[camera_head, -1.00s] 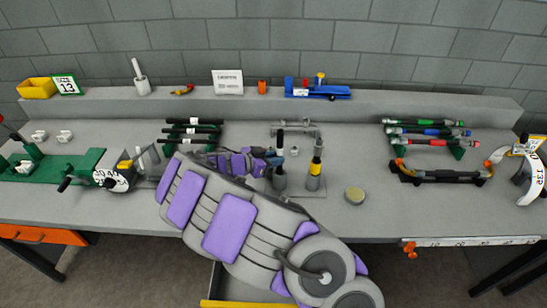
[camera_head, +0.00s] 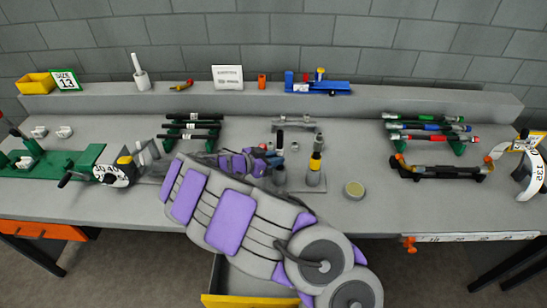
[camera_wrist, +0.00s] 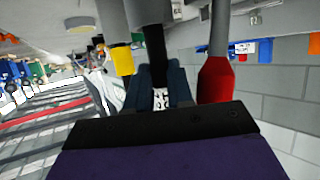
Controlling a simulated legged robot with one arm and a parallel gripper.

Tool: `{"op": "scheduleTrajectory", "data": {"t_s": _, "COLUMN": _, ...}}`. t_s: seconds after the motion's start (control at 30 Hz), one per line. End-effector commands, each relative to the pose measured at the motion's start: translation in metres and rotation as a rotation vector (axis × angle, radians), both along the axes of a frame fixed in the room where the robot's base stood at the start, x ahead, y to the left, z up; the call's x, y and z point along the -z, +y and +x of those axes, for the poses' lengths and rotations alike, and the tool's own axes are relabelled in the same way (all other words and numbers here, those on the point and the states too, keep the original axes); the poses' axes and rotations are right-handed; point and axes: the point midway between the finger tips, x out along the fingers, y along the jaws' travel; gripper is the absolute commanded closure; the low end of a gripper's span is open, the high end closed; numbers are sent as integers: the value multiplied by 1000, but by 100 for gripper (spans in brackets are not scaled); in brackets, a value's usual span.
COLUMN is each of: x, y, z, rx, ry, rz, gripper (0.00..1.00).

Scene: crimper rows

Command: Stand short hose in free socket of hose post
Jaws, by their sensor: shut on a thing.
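My gripper (camera_wrist: 163,88) is shut on a short black hose (camera_wrist: 152,45). Its dark blue fingers grip the hose near a pale fitting in the wrist view. The hose stands about upright and runs toward a grey socket (camera_wrist: 148,10) of the hose post; I cannot tell how deep its end is. In the head view the gripper (camera_head: 272,158) is at the left socket (camera_head: 280,178), and its fingers partly hide the spot. A yellow-banded hose (camera_head: 316,163) stands in the right socket (camera_head: 315,181). A red-ended grey piece (camera_wrist: 216,78) is beside the gripper in the wrist view.
Racks of dark hoses (camera_head: 192,130) and coloured-band hoses (camera_head: 428,128) stand left and right on the bench. A green-based machine (camera_head: 62,172) is at far left. A yellow-fronted drawer (camera_head: 250,301) is open below.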

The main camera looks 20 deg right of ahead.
Motion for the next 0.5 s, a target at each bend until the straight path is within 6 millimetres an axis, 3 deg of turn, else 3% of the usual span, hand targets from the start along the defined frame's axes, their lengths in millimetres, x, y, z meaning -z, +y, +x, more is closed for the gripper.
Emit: {"op": "scheduleTrajectory", "data": {"t_s": 0.5, "x": 12, "y": 0, "z": 0, "rx": 1, "ry": 0, "rz": 1, "gripper": 100}}
